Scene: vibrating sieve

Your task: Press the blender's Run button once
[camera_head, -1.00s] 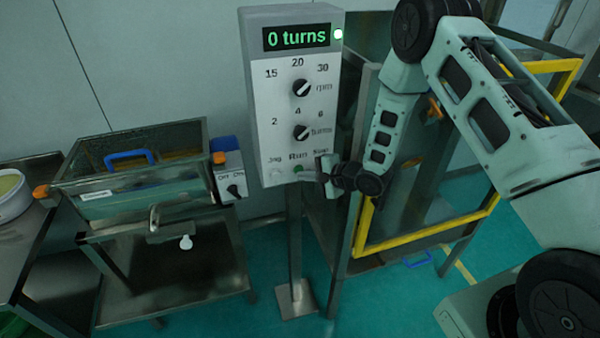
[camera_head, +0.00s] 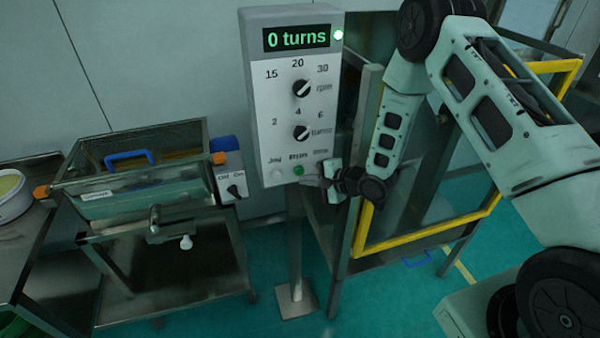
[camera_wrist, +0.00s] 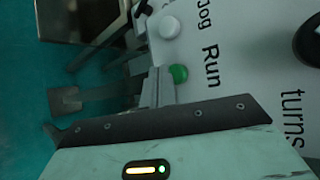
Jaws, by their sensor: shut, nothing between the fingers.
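The control box (camera_head: 275,110) is a pale upright panel with a display (camera_head: 297,38) reading "0 turns" and a lit green lamp (camera_head: 338,34). The green Run button (camera_head: 298,170) is low on its face, and also shows in the wrist view (camera_wrist: 178,73). My gripper (camera_head: 312,181) is shut and empty, just below and right of the button. In the wrist view the closed fingers (camera_wrist: 158,82) end right beside the green button; whether they touch it I cannot tell.
The white Jog button (camera_head: 277,175) is left of Run. A third button is hidden behind my gripper. Two black knobs (camera_head: 301,88) sit above. A yellow-edged frame (camera_head: 425,236) stands right of the box, and a sieve on a metal stand (camera_head: 170,310) is left.

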